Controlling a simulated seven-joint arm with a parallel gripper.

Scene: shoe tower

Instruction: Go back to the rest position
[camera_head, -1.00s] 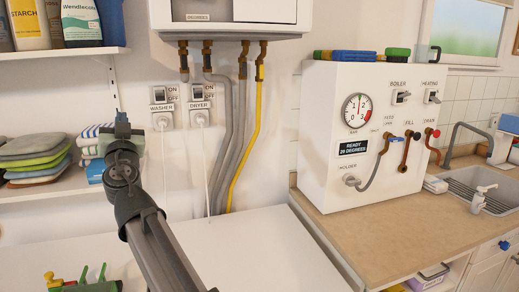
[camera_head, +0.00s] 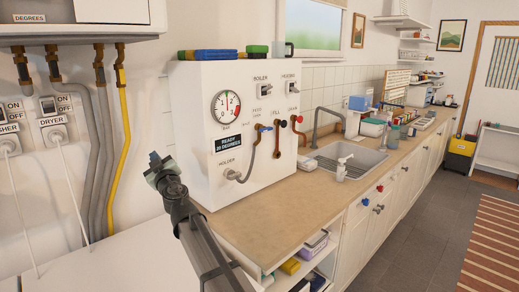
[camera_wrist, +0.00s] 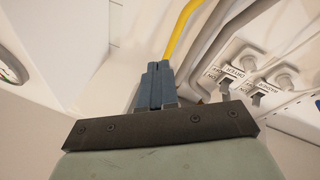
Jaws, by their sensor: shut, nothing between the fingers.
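My gripper (camera_wrist: 155,85) shows in the wrist view with its blue-grey fingers together and nothing between them. Behind it are the yellow pipe (camera_wrist: 178,30), grey hoses and the wall sockets (camera_wrist: 245,65). In the head view my gripper (camera_head: 153,158) is at the end of my raised dark arm, left of the white boiler box (camera_head: 195,130) and above the white surface. It appears clear of the things around it. Its fingers are small there.
Low shelves (camera_head: 318,262) below hold boxes. Pipes and sockets (camera_head: 52,120) line the wall at left. Floor (camera_head: 440,210) is open at right.

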